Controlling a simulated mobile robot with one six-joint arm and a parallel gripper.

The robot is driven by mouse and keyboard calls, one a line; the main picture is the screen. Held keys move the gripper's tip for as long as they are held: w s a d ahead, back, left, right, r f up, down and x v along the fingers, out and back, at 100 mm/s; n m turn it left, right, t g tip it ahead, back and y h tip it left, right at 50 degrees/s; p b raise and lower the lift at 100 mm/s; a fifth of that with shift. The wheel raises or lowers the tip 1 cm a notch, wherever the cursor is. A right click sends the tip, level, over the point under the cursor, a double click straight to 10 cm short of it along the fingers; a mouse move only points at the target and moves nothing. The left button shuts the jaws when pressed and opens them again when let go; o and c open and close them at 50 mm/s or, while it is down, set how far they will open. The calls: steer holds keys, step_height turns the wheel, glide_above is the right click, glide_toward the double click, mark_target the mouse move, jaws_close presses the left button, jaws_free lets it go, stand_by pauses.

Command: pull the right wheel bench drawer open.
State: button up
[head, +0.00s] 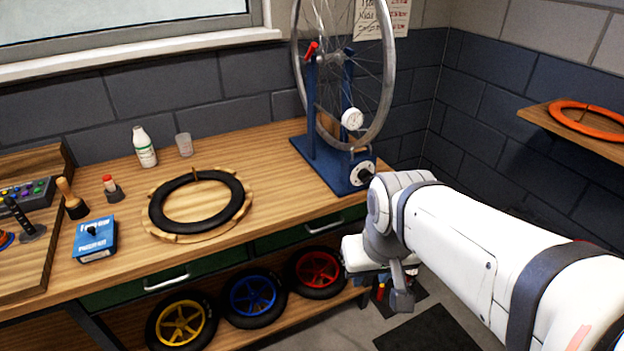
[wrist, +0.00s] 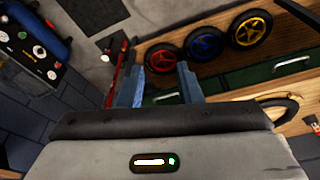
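The right wheel bench drawer (head: 290,238) is a green front under the wooden bench top. It looks shut, flush with the bench. Its pale bar handle (head: 325,227) is near the drawer's right part, left of my gripper's body. In the wrist view the green drawer front (wrist: 215,85) lies beyond my gripper (wrist: 163,84), and a pale handle (wrist: 166,98) shows between the two blue-grey fingers. The fingers are apart, with a clear gap. I cannot tell whether they touch the handle. In the head view the fingertips are hidden.
The left green drawer (head: 120,293) with its handle (head: 166,280) also looks shut. Yellow (head: 182,323), blue (head: 252,297) and red (head: 318,271) wheels lie on the lower shelf. A wheel stand (head: 315,150) is on the bench above. Dark mats (head: 425,333) lie on the floor.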

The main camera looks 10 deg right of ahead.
steer(key=w+d+f+m+t+h+b, duration=0.1)
steer(key=w+d+f+m+t+b, duration=0.3)
steer(key=w+f+b, duration=0.4)
steer(key=m+t+y+b, duration=0.6)
steer(key=m+t+b, duration=0.3)
steer(key=b, duration=0.8)
glide_toward(329, 227)
steer(key=w+m, duration=0.1)
steer(key=b+x, duration=0.2)
steer(key=x, duration=0.5)
steer(key=shift+w+a+f+g, duration=0.15)
steer(key=shift+w+g, duration=0.1)
steer(key=shift+g, duration=0.15)
steer(key=shift+c, duration=0.2)
jaws_close()
